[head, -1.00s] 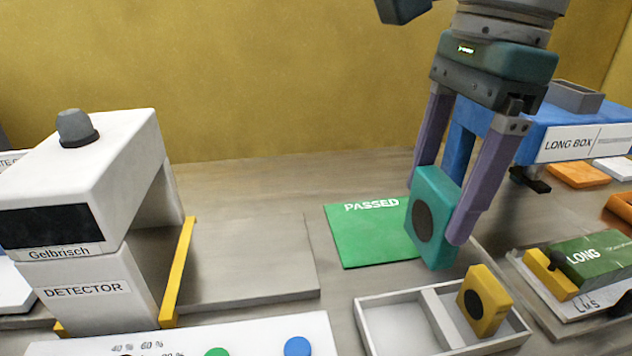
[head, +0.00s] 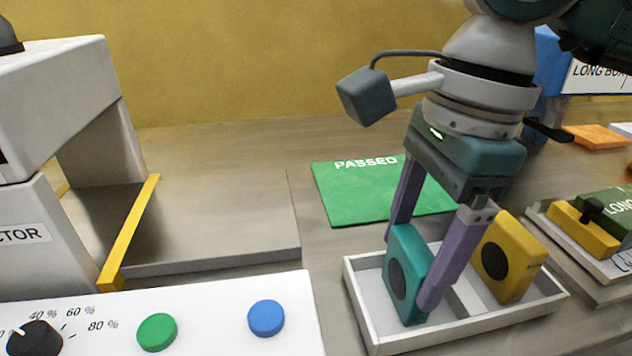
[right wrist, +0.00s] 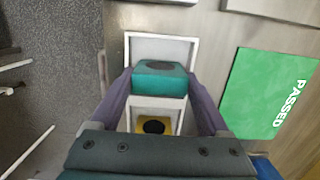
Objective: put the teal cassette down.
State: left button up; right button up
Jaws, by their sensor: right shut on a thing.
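The teal cassette (head: 407,272) stands upright between the purple fingers of my right gripper (head: 410,268), which is shut on it. In the head view it is in or just over the left compartment of the white two-part tray (head: 360,296); I cannot tell if it touches the floor. The right wrist view also shows the teal cassette (right wrist: 160,80) between the fingers, with the tray rim around it. A yellow cassette (head: 508,258) stands in the tray's right compartment. My left gripper is not in view.
A green PASSED mat (head: 350,196) lies behind the tray. A white panel with a dial, a green button (head: 157,332) and a blue button (head: 266,317) is at the front left. The white detector (head: 60,80) stands left. A board with a LONG block (head: 610,205) is at right.

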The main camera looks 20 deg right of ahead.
jog(key=o, duration=1.3)
jog(key=shift+c, duration=0.2)
jog(key=shift+r, duration=0.25)
notch_tip(320, 180, up, 12)
jog(key=d, duration=0.1)
jog(key=shift+s+d+f, duration=0.15)
jog(key=shift+s+f, duration=0.05)
